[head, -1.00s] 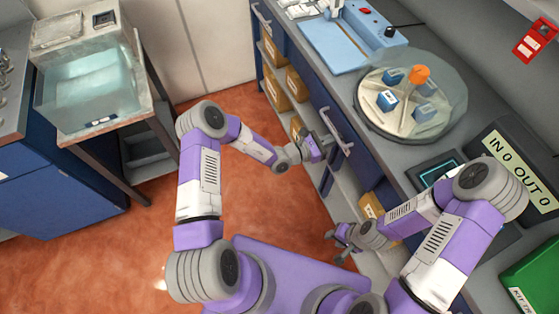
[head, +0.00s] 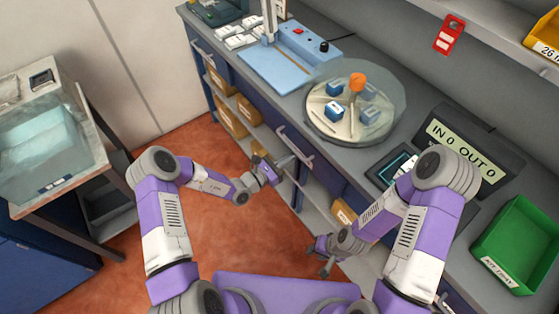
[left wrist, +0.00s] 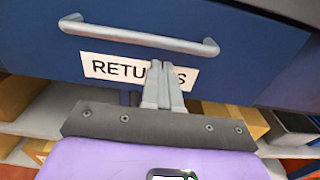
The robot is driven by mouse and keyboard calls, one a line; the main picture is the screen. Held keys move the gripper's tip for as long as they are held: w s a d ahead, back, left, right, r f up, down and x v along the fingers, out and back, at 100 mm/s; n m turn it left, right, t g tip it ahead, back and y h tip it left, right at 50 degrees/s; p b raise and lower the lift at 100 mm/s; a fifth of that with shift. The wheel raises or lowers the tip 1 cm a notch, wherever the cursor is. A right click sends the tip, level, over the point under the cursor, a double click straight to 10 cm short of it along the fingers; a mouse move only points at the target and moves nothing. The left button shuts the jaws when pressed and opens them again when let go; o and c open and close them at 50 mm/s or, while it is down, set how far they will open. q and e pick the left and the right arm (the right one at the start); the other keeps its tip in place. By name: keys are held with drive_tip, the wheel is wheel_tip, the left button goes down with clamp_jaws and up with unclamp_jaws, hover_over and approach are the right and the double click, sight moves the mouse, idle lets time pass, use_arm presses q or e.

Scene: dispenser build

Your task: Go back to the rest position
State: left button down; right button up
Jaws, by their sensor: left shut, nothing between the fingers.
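My left gripper (head: 282,166) is shut and empty, in front of the blue drawer fronts of the counter. In the left wrist view its two fingertips (left wrist: 163,66) are together before a drawer with a white label reading "RETU…S" (left wrist: 110,67). The fingers cover part of that label. The drawer's grey bar handle (left wrist: 140,37) is above the fingers, which are not around it. My right gripper (head: 320,255) hangs low beside the counter's lower shelf, apart from the counter top. Its fingers are too small to judge.
The counter carries a round clear-covered turntable (head: 312,128), a blue press (head: 275,68), a dark panel reading "IN 0 OUT 0" (head: 462,150) and a green bin (head: 515,240). Red floor (head: 215,240) is free between.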

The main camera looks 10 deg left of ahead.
use_arm(q)
drive_tip(key=p+v, duration=0.1)
drive_tip(key=v, duration=0.9)
drive_tip(key=shift+s+a, duration=0.3)
